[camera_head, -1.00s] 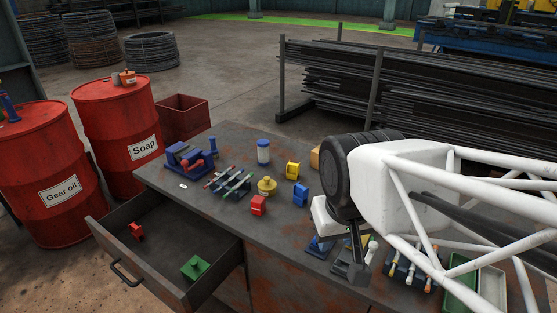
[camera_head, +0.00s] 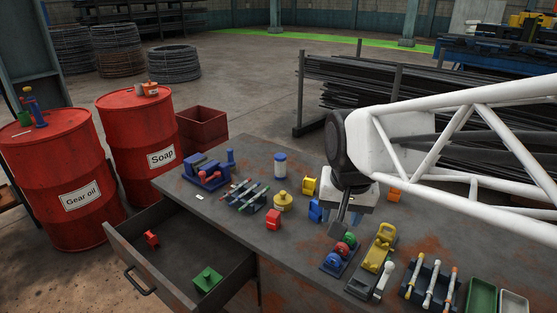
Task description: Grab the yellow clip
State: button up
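A small yellow block with an opening (camera_head: 310,187), which looks like the yellow clip, sits on the workbench (camera_head: 240,228) behind a similar blue block (camera_head: 315,210). A similar red block (camera_head: 273,220) is nearer the front. A yellow round-knobbed piece (camera_head: 283,202) stands left of the blue block. A larger yellow piece (camera_head: 379,248) sits on a grey base further right. My gripper (camera_head: 338,231) points down over the bench, right of the blue block and apart from the yellow block. A dark finger shows; the rest is hidden by the wrist, so its opening is unclear.
A blue vise (camera_head: 207,172), a rack of coloured rods (camera_head: 245,195) and a blue-white jar (camera_head: 280,166) stand on the left part. A blue fixture with red and green knobs (camera_head: 339,256) is below my gripper. An open drawer (camera_head: 170,245) juts out at front left.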

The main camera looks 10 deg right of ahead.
jog(key=w+d+m, duration=0.2)
jog(key=w+m, duration=0.4)
jog(key=w, duration=0.9)
jog(key=m+g, duration=0.2)
jog(key=m, duration=1.3)
send_over(310, 180)
notch_tip(310, 180, down, 20)
jog(key=shift+s+f, duration=0.15)
jog(key=shift+w+d+f, duration=0.15)
jog(key=shift+w+f, duration=0.15)
jog(key=shift+f, duration=0.05)
jog(key=shift+f, duration=1.25)
